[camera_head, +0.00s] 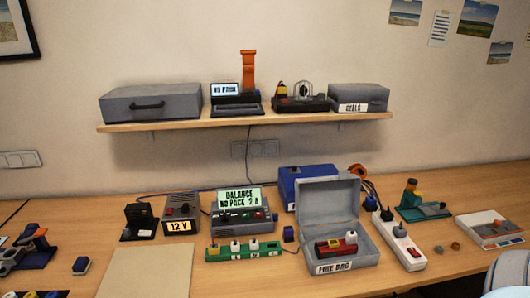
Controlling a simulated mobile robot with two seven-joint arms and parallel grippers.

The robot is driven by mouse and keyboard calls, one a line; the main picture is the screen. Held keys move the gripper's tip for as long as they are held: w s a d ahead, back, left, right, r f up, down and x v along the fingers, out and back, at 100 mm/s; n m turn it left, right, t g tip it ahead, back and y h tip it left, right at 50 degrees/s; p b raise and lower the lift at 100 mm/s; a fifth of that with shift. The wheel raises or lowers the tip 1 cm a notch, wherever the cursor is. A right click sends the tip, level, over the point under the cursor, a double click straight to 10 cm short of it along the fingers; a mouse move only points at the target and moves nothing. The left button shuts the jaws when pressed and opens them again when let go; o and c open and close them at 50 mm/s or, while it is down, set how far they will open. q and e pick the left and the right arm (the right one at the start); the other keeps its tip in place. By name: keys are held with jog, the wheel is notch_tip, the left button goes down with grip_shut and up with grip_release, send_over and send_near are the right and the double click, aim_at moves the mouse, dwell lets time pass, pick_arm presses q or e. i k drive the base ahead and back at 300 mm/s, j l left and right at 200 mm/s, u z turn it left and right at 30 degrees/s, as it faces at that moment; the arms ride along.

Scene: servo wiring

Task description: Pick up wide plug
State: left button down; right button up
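Neither of my grippers shows in the head view. No part is clearly marked as the wide plug, and I cannot tell which one it is. Small plug-like pieces in view are a grey-blue block (81,265) lying alone on the left of the table and a dark blue block (288,233) beside the green strip. White plugs (253,245) sit on the green strip (222,254).
An open grey box labelled fire bag (350,262) holds a red piece with white tops (336,245). A charger (243,222), a 12 V supply (180,226) and a blue box (293,185) stand behind. A beige mat (146,272) lies bare at front left. A shelf (180,122) hangs above.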

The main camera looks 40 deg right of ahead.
aim_at(350, 236)
jog(key=z, duration=1.9)
